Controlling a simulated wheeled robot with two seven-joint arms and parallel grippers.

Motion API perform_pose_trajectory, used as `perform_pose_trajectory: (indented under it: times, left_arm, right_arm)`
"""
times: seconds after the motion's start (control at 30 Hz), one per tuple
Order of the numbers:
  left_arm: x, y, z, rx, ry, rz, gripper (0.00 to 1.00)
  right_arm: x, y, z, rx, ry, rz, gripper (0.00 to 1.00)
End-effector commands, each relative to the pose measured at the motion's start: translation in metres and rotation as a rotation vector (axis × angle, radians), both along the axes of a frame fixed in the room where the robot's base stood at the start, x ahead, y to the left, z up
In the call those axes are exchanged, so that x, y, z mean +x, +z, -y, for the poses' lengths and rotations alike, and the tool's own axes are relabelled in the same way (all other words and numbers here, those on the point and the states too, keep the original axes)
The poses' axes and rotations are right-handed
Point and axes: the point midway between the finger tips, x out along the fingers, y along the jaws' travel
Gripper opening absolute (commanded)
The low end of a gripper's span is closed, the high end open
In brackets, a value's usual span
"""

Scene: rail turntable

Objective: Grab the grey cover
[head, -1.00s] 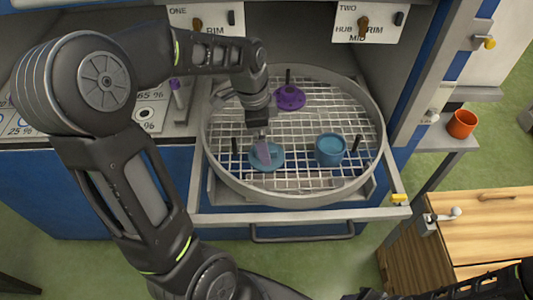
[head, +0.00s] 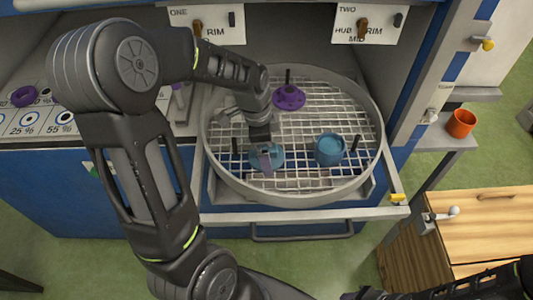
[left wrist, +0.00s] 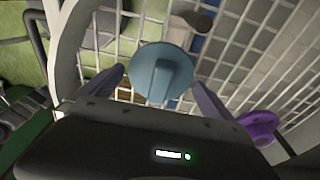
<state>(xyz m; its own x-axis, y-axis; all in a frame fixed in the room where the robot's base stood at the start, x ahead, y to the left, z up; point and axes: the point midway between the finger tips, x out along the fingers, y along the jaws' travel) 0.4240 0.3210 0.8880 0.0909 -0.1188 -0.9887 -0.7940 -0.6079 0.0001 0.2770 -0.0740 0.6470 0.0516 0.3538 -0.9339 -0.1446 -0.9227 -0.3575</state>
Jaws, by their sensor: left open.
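A flat round blue-grey cover (head: 277,161) with a raised bar grip lies on the wire grid of the round turntable (head: 374,160). I see no plainly grey cover. In the left wrist view the cover (left wrist: 165,75) sits ahead of and between my spread fingers, its bar pointing roughly toward me. My left gripper (head: 266,160) is open and empty, low over the cover, with one finger hiding part of it in the head view. The remaining gap in height is hard to judge.
On the turntable stand a blue cup (head: 329,150), a purple flanged piece (head: 288,98) and dark upright posts (head: 355,143). A raised rim surrounds the grid. An orange cup (head: 461,123) sits on a side shelf; a wooden cabinet (head: 490,225) stands at right.

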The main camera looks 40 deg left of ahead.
Motion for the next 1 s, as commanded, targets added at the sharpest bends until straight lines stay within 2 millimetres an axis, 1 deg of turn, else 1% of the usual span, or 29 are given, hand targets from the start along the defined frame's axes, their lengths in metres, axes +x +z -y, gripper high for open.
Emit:
perform_pose_trajectory:
  times: [0.03,0.07,0.9,0.97,1.0]
  left_arm:
    - [0.0000,0.0001,0.0000,0.000,0.000,0.000,0.98]
    - [0.0000,0.0001,0.0000,0.000,0.000,0.000,0.96]
    - [0.0001,0.0003,0.0000,0.000,0.000,0.000,0.27]
    - [0.0002,0.0003,-0.0001,0.000,0.000,0.000,0.22]
    - [0.0007,0.0010,-0.0001,0.000,0.000,0.002,0.22]
  right_arm:
    - [0.0000,0.0000,0.0000,0.000,0.000,0.000,0.36]
    - [0.0000,0.0000,0.0000,0.000,0.000,0.000,0.36]
    - [0.0000,0.0001,0.0000,0.000,0.000,0.000,0.36]
    - [0.0000,0.0001,-0.0001,0.000,0.000,0.000,0.36]
    - [0.0000,0.0002,0.0000,0.000,0.000,0.000,0.36]
